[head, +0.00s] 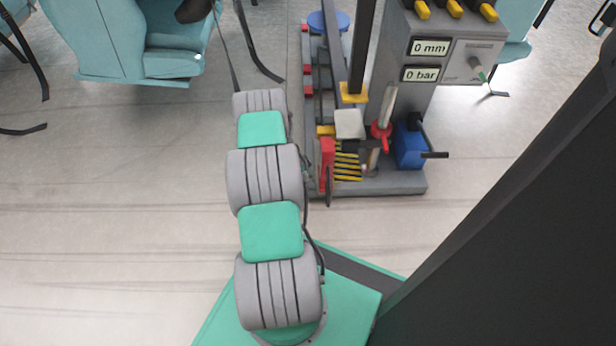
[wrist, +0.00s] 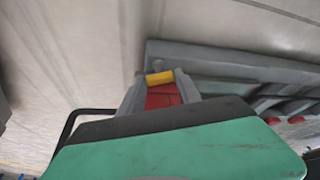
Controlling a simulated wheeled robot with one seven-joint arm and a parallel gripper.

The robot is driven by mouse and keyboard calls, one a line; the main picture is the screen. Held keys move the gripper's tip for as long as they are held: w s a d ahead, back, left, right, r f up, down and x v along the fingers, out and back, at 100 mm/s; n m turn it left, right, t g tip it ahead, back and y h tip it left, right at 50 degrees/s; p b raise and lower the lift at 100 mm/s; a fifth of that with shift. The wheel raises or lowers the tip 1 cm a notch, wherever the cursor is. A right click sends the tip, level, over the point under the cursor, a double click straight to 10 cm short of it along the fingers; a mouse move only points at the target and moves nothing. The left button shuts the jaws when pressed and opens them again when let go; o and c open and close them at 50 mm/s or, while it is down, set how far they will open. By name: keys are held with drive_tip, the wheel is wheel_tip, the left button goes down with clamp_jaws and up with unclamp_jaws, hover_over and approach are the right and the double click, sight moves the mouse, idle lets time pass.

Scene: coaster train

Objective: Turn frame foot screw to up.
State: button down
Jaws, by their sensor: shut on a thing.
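My gripper (wrist: 158,92) shows in the wrist view as a green and black housing across the bottom, with a grey and red part beyond it. It is shut on a small yellow piece, which I take to be the frame foot screw (wrist: 160,78). This piece lies beside the corner of a grey base frame (wrist: 200,58). The housing hides the fingers in part, and I cannot read the screw's turn position. In the head view my arm reaches away from me along the left of the machine, and my gripper and the screw cannot be made out there.
The grey machine base (head: 400,184) carries a red lever (head: 327,160), a blue box (head: 408,146) and a dark upright post (head: 361,45). A panel (head: 428,48) reads 0 mm and 0 bar. Teal seats (head: 150,45) stand at the back left.

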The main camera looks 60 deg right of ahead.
drive_tip(key=shift+n, duration=0.5)
drive_tip(key=c, duration=0.8)
unclamp_jaws()
drive_tip(key=shift+s, duration=0.1)
drive_tip(key=shift+c, duration=0.2)
drive_tip(key=m, duration=0.1)
drive_tip(key=m+b, duration=0.1)
drive_tip(key=m, duration=0.1)
drive_tip(key=m+g+y+b, duration=0.1)
drive_tip(key=shift+w+d+f+m, duration=0.25)
drive_tip(key=shift+f+m, duration=0.1)
drive_tip(key=shift+m, duration=0.05)
drive_tip(key=w+a+r+n+p, duration=0.2)
drive_tip(key=w+a+r, duration=0.2)
drive_tip(key=r, duration=0.4)
drive_tip(key=w+a+r+n+t+p, duration=0.1)
drive_tip(key=w+a+r+n, duration=0.2)
drive_tip(key=w+r, duration=0.3)
drive_tip(key=w+a+r+n+t+p, duration=0.1)
drive_tip(key=w+a+r, duration=0.4)
drive_tip(key=r, duration=0.6)
drive_tip(key=shift+w+n+p, duration=0.5)
drive_tip(key=shift+n+p, duration=0.2)
drive_tip(key=shift+p, duration=0.15)
